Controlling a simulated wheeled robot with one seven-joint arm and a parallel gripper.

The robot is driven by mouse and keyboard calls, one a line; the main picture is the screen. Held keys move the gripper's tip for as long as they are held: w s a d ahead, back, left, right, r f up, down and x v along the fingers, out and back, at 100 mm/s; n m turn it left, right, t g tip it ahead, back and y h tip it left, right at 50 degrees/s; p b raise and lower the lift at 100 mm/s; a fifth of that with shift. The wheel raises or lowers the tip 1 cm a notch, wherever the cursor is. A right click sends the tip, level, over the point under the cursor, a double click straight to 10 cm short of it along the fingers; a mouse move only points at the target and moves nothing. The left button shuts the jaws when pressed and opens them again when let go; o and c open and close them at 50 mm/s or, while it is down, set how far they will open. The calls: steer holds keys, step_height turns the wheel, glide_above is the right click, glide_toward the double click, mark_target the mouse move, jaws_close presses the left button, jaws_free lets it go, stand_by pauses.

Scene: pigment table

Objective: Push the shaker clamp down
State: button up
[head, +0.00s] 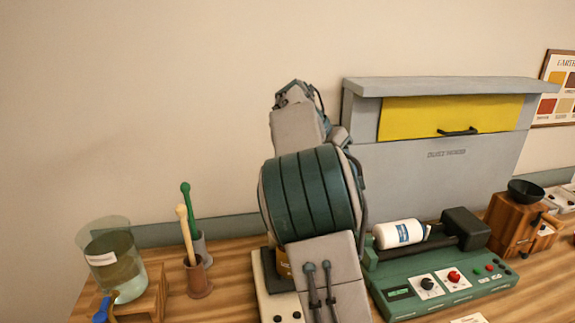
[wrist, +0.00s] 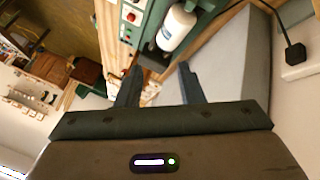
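The shaker (head: 445,285) is a green machine with knobs and buttons on its front, on the wooden table at the right. A white bottle (head: 398,233) with a blue label lies on its side on it. A black bar with a block, which looks like the clamp (head: 466,228), sits to the right of the bottle; its exact position is unclear. In the wrist view, the bottle (wrist: 176,28) and the green panel (wrist: 127,35) lie beyond my gripper (wrist: 159,68). My gripper's fingers are apart with nothing between them, and I see no contact. The clamp is not clearly visible there.
A grey cabinet with a yellow panel (head: 450,117) stands behind the shaker. A wooden grinder (head: 515,225) is to its right. A glass beaker (head: 112,262) and two pestle-like tools in holders (head: 198,275) stand at the left. My arm blocks the middle of the head view.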

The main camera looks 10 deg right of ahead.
steer(key=w+a+m+h, duration=0.1)
steer(key=w+a+h, duration=0.1)
steer(key=w+a, duration=0.1)
steer(key=w+a+m+h+b, duration=0.1)
steer(key=w+a+h, duration=0.1)
steer(key=w+a, duration=0.1)
steer(key=w+a+m+h, duration=0.2)
steer(key=w+a, duration=0.1)
steer(key=a, duration=0.1)
steer(key=shift+a+r, duration=0.2)
steer(key=shift+a, duration=0.2)
steer(key=w+a+f+m+t+h+b, duration=0.1)
steer(key=a+f+h, duration=0.1)
steer(key=a, duration=0.5)
steer(key=w+a+f+m+h, duration=0.1)
steer(key=a+m+h, duration=0.15)
steer(key=a, duration=0.55)
steer(key=shift+n, duration=0.45)
steer(key=d, duration=1.4)
steer(key=shift+s, duration=0.15)
steer(key=shift+f, duration=0.1)
